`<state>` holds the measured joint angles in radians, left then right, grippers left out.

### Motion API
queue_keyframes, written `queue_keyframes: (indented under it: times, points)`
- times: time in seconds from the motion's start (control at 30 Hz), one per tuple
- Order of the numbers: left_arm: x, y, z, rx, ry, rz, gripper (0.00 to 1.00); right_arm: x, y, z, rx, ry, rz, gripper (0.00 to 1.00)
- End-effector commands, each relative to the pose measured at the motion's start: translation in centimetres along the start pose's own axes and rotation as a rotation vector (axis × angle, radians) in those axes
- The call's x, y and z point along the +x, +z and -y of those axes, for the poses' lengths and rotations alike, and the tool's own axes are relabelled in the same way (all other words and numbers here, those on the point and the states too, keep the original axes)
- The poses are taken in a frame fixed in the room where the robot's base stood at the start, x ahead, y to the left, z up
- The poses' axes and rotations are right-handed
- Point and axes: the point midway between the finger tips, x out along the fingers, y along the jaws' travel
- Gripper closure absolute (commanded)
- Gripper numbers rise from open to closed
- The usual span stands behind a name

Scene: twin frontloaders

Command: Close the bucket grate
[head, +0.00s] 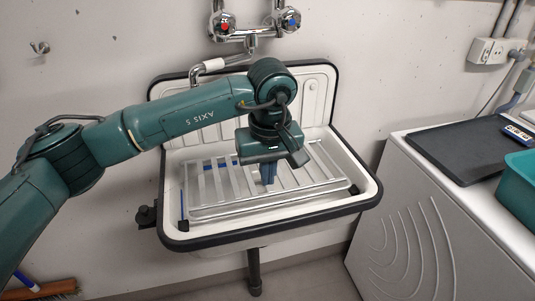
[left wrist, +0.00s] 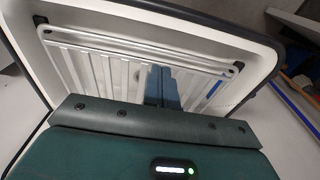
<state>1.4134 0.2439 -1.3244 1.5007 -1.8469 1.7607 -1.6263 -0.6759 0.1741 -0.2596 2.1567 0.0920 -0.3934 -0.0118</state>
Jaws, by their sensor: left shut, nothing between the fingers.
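The silver slatted bucket grate (head: 220,190) lies across the basin of the white sink (head: 345,165) with its dark rim. It looks nearly flat; I cannot tell whether it rests fully on its supports. It also shows in the left wrist view (left wrist: 95,68), with its bars running across the top. My left gripper (head: 268,181) points down over the middle of the grate, with its blue fingers shut and empty. The fingertips are at or very near the slats; contact is unclear. The fingers show also in the left wrist view (left wrist: 161,88). My right gripper is out of view.
The tap (head: 207,68) with red and blue knobs juts over the sink's back left. A white machine (head: 430,215) stands at the right, with a black mat (head: 465,147) and a teal bin (head: 519,185) on top. A broom (head: 50,289) lies at bottom left.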

Motion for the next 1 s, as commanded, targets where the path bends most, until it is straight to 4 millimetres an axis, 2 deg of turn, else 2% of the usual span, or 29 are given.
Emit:
queue_keyframes:
  times: [0.1, 0.2, 0.4, 0.87, 1.0]
  points:
    - [2.6, 0.0, 0.1, 0.0, -0.002, 0.004, 1.0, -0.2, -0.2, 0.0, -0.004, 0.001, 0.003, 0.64]
    - [4.3, 0.0, 0.1, -0.001, -0.002, 0.003, 1.0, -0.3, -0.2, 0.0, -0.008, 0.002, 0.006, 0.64]
    - [6.5, 0.0, 0.0, 0.0, 0.0, 0.0, 1.0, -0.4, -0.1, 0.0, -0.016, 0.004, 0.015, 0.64]
    - [7.1, 0.0, 0.0, 0.001, 0.0, -0.001, 1.0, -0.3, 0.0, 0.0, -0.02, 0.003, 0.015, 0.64]
    - [8.1, 0.2, 0.0, 0.001, -0.001, -0.002, 1.0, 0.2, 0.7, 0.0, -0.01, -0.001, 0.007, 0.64]
